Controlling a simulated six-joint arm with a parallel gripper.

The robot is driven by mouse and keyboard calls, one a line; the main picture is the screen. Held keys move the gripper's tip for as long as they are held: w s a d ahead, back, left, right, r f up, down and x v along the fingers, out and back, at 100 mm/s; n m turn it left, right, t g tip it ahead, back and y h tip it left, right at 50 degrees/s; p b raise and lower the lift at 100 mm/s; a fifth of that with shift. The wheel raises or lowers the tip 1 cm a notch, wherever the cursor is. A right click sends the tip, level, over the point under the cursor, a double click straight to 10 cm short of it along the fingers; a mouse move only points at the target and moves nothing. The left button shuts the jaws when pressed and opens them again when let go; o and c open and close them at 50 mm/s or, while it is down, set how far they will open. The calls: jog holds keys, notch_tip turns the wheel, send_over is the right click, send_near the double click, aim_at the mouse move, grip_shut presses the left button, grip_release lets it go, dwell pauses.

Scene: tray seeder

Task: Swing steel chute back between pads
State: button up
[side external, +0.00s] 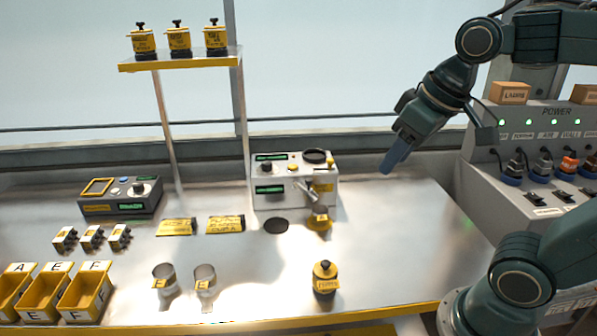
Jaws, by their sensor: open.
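The seeder (262,178) is a light grey box with green displays and a dark round opening on top. Its small steel chute (306,193) sticks out of the front, angled down to the right toward a small yellow-marked cup (319,219). The cup hides whatever is under it. A bare black round pad (276,226) lies on the bench to the left of the cup. My gripper (436,152) is open and empty, up and to the right of the seeder, clear of the chute.
A black-knobbed yellow jar (325,278) and two clear cups (164,279) (205,280) stand in front. Yellow packets (225,224) lie left of the pad. A raised shelf (185,61) holds jars. The power panel (550,150) is at right. The bench right of the seeder is clear.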

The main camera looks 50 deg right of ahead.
jog(key=w+d+r+m+g, duration=0.1)
jog(key=w+d+r, duration=0.15)
jog(key=w, duration=0.65)
jog(key=m+g, duration=0.2)
jog(key=g, duration=0.2)
send_over(309, 179)
notch_tip(309, 179, down, 9)
jog(key=shift+f, duration=0.15)
jog(key=shift+f, duration=6.8)
grip_shut()
